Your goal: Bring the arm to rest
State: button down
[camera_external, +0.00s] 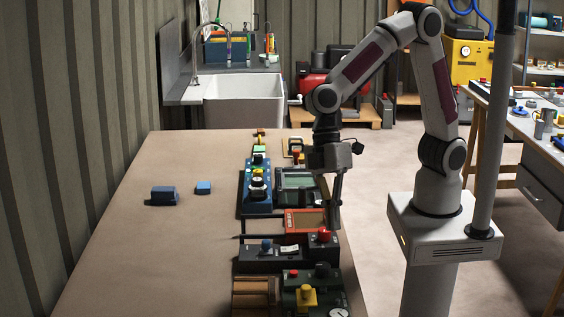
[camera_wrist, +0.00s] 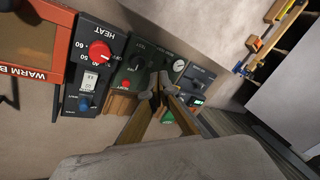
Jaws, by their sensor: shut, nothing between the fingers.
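My gripper (camera_external: 335,224) hangs from my bent arm at the right edge of the table, fingers pointing down, beside the row of panels. In the wrist view my gripper (camera_wrist: 158,86) shows with its fingertips together and nothing between them. The fingertips appear in front of the dark green panel (camera_wrist: 130,75) and hide part of it. The dark HEAT panel (camera_wrist: 73,85) with its red knob (camera_wrist: 100,50) lies to the left of the fingers there. I cannot tell the exact gap between fingertips and panels.
A sink (camera_external: 243,100) stands behind.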

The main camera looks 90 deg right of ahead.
jog(key=s+d+r+m+t+h, duration=0.1)
jog(key=s+d+r+m+t, duration=0.1)
jog(key=d, duration=0.8)
jog(key=s+d+r+m+t+h, duration=0.2)
jog(key=s+d, duration=0.4)
jog(key=d, duration=0.4)
jog(key=s+d+r+m+t+h, duration=0.1)
jog(key=s+d+r+m, duration=0.3)
jog(key=d, duration=0.6)
jog(key=shift+s+r+t+h, duration=0.3)
jog(key=shift+s+r+t, duration=0.35)
jog(key=shift+r, duration=0.3)
jog(key=shift+w, duration=0.1)
dwell(1.4)
